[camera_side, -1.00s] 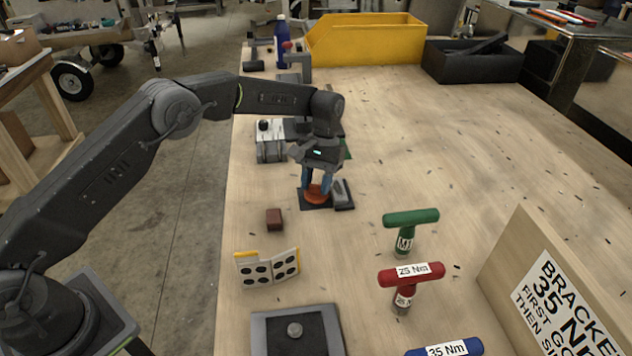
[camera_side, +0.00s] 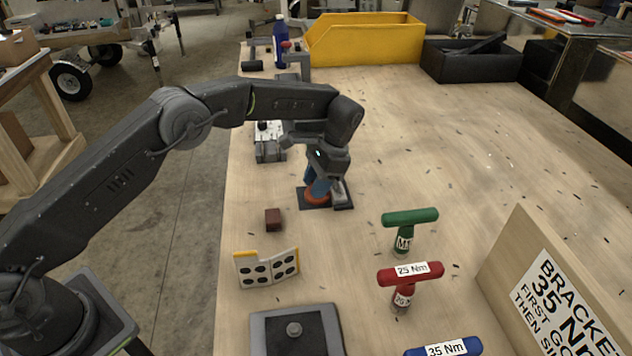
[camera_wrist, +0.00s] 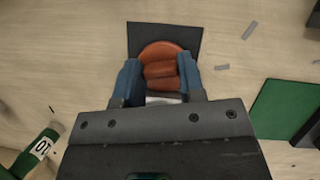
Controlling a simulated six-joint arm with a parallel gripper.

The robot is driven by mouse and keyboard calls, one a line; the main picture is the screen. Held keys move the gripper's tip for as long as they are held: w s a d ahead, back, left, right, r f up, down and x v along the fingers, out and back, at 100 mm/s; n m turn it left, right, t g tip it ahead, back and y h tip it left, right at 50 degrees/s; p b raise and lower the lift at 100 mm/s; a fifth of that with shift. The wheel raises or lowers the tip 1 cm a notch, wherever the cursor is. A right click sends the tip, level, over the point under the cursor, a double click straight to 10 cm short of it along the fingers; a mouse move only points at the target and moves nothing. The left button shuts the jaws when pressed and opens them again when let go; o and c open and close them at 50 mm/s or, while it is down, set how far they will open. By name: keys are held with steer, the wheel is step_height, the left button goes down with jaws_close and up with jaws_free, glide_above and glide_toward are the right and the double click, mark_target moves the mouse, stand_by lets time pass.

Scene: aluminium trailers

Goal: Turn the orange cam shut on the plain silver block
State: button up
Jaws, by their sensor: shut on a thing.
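The orange cam (camera_side: 316,199) sits on a dark base plate (camera_wrist: 138,34) on the bench. In the wrist view the cam (camera_wrist: 160,52) is a round disc with a raised grip across it. My gripper (camera_side: 318,188) points down at the cam, its blue fingers on either side of the raised grip and shut on it; the fingers also show in the wrist view (camera_wrist: 161,78). A plain silver block (camera_side: 340,193) lies just right of the cam on the same plate. My gripper partly hides the cam and the block, so their contact cannot be told.
A brown block (camera_side: 273,219), a white-and-yellow holed card (camera_side: 266,268) and a grey tray (camera_side: 262,335) lie nearer. Green (camera_side: 410,218), red (camera_side: 410,274) and blue (camera_side: 444,347) T-handles stand at right. A silver fixture (camera_side: 268,150) is behind. The right bench is mostly clear.

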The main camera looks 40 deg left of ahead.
steer(key=shift+w+r+m, duration=0.1)
steer(key=shift+r+m, duration=0.05)
steer(key=shift+m, duration=0.25)
steer(key=o, duration=0.7)
steer(key=shift+c, duration=0.2)
steer(key=v, duration=0.6)
steer(key=shift+d, duration=0.1)
steer(key=shift+w+d+r, duration=0.1)
steer(key=shift+d+r, duration=0.05)
steer(key=shift+r, duration=0.55)
